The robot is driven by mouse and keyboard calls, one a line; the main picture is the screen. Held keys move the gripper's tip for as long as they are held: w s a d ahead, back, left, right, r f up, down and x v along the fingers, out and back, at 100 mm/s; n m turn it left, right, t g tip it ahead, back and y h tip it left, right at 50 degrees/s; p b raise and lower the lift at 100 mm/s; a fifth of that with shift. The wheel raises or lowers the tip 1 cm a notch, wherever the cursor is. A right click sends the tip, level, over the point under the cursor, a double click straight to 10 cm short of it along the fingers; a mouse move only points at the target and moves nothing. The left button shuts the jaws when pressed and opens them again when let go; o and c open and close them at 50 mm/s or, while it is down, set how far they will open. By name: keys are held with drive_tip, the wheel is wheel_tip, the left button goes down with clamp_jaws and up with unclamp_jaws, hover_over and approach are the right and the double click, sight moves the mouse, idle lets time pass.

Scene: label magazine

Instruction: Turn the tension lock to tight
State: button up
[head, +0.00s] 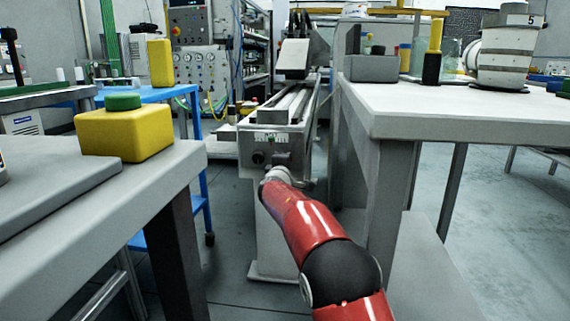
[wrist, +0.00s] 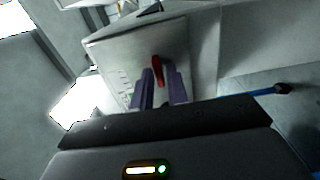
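The label magazine (head: 285,112) stands ahead as a long grey machine with a pale end face. A red lever (wrist: 158,70) stands out from a pale face in the wrist view; it looks like the tension lock. My gripper (wrist: 160,76) is at this face, with one dark finger on each side of the lever. The gap between the fingers is narrow, and I cannot tell whether they press on the lever. Small marks lie on the face left of the fingers, too blurred to read. In the head view my red arm hides the lever and the gripper tips.
A grey table (head: 450,108) stands close on the right, with a grey bin (head: 371,69) on it. A grey bench (head: 100,205) on the left carries a yellow box with a green button (head: 124,127). Grey floor shows between the bench and the machine.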

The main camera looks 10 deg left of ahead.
drive_tip(key=shift+o, duration=1.2)
drive_tip(key=shift+s, duration=0.1)
drive_tip(key=s, duration=0.7)
drive_tip(key=shift+s+a, duration=0.15)
drive_tip(key=shift+s, duration=0.15)
